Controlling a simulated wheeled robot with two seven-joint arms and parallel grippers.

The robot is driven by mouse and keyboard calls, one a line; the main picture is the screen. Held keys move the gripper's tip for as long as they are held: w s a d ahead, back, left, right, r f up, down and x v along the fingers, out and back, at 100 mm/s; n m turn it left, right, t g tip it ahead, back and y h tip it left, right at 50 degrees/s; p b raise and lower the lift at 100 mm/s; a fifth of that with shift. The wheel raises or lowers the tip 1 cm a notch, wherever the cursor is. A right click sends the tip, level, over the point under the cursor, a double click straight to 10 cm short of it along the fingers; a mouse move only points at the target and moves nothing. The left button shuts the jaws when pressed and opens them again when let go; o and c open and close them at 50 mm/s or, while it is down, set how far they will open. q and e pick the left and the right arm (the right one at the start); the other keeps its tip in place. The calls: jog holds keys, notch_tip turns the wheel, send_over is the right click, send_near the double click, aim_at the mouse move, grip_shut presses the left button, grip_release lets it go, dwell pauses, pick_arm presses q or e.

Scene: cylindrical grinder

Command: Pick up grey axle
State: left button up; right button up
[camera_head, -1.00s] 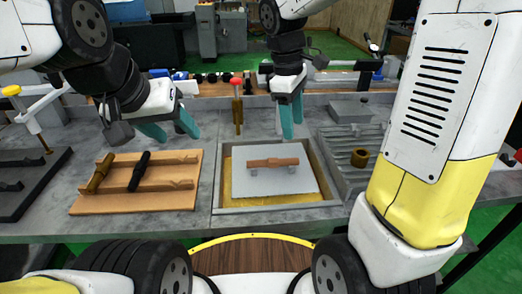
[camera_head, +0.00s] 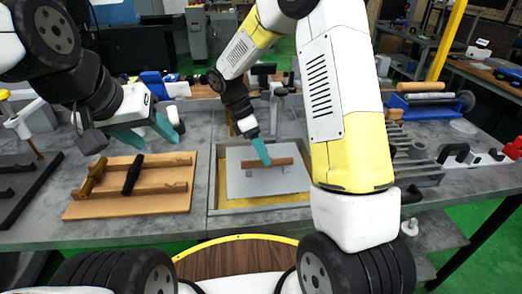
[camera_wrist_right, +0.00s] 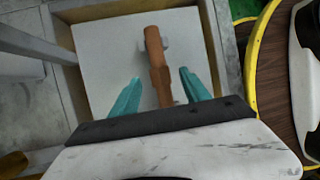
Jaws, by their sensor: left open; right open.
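No clearly grey axle shows; a reddish-brown axle-like bar (camera_head: 280,162) lies on small supports on a light grey plate (camera_head: 240,185), inside a shallow tray (camera_head: 216,204). My right gripper (camera_head: 264,158) is open and low over the bar's left part. In the right wrist view the bar (camera_wrist_right: 157,62) runs between its two teal fingers (camera_wrist_right: 160,77), with a gap on both sides. Its lower end is hidden behind the gripper body. My left gripper (camera_head: 159,141) is open and empty above the back of a wooden board (camera_head: 110,208).
The board carries a black piece (camera_head: 132,174) and a brass-coloured piece (camera_head: 93,176). A dark tray (camera_head: 30,185) lies at the far left. Ribbed grey blocks (camera_head: 410,160) stand right of the tray, partly behind my right arm. The tray's raised rim surrounds the plate.

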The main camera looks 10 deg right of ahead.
jog(key=shift+x, duration=0.95)
jog(key=shift+c, duration=0.2)
grip_shut()
jog(key=shift+r, duration=0.1)
dwell(0.4)
